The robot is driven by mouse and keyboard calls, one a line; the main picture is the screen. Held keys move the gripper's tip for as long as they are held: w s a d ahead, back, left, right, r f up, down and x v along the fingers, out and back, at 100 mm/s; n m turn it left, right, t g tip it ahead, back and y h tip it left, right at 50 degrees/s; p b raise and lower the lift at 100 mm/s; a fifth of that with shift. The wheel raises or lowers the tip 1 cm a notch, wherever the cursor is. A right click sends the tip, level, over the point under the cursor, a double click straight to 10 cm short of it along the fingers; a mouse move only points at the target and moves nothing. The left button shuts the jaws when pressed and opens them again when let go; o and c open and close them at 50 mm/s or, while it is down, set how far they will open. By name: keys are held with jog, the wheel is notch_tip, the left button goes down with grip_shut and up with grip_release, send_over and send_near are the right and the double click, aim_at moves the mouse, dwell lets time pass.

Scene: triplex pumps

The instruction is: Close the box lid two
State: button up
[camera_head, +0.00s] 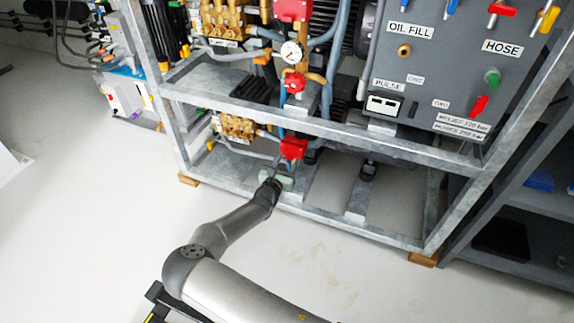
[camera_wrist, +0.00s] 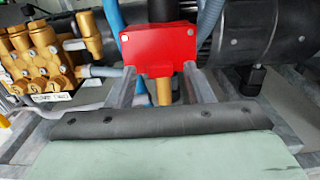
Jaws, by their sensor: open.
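A red box (camera_head: 293,148) sits on the lower pump, inside the metal frame. It shows larger in the wrist view (camera_wrist: 160,48), with a flat red face and small round marks at its upper corners. I cannot tell whether this is box two or how far its lid stands open. My gripper (camera_head: 278,162) reaches into the lower bay just left of the box. In the wrist view my gripper (camera_wrist: 161,78) is open, its two grey fingers apart and pointing at the box's lower edge. The fingertips overlap that edge; contact cannot be judged. Nothing is between the fingers.
A brass pump head (camera_head: 235,127) stands left of the red box, with blue hoses (camera_wrist: 113,20) close by. A dark motor (camera_wrist: 252,30) is at right. The frame's middle rail (camera_head: 330,128) runs above my gripper. Another red box (camera_head: 293,10) is on the upper pump.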

jog(key=shift+w+d, duration=0.15)
jog(key=shift+w, duration=0.25)
jog(key=c, duration=1)
jog(key=shift+w+f+t+b, duration=0.2)
jog(key=shift+f+t+b, duration=0.3)
jog(key=shift+b, duration=0.1)
jog(key=shift+d+t, duration=0.1)
jog(key=shift+t, duration=0.2)
jog(key=o, duration=1)
